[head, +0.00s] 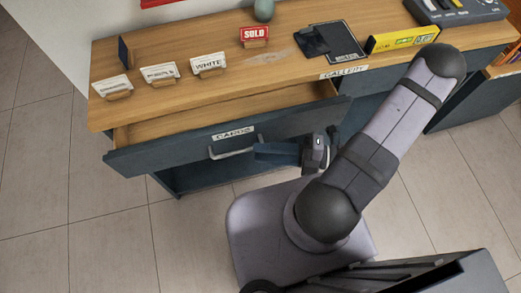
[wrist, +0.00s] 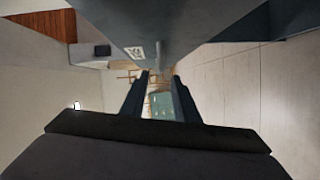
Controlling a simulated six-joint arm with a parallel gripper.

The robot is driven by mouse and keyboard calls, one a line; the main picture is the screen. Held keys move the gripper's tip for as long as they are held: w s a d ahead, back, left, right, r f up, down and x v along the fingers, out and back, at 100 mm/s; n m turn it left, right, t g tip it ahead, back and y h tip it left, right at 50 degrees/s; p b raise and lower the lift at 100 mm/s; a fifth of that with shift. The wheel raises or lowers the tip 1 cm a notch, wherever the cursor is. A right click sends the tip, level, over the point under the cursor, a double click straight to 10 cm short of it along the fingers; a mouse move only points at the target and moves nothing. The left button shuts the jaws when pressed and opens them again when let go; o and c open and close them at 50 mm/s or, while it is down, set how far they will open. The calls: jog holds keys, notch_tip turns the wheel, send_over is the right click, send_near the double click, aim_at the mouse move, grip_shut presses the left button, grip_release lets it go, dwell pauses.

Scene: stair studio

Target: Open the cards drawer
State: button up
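The cards drawer (head: 170,153) has a dark blue-grey front with a white CARDS label (head: 233,133). It stands pulled out from the counter, and a strip of its wooden inside (head: 200,122) shows behind the front. A pale bar handle (head: 230,154) is fixed below the label. My gripper (head: 257,152) is in front of the drawer, its fingers pointing left at the handle's right end. In the wrist view my gripper (wrist: 160,76) shows two dark fingers apart with a gap between them. I see no handle in that gap; whether the fingers touch the handle is unclear.
The wooden counter (head: 190,45) carries several sign cards, a red SOLD sign (head: 254,35), a black tablet-like item (head: 338,42), a yellow box (head: 402,39) and a grey device (head: 455,10). A GALLERY label (head: 344,72) is on its edge. Tiled floor (head: 105,230) is clear at left.

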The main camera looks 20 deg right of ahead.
aim_at(241, 150)
jog(key=shift+p+x, duration=0.9)
jog(key=shift+x, duration=2.55)
jog(key=shift+w, duration=0.1)
grip_shut()
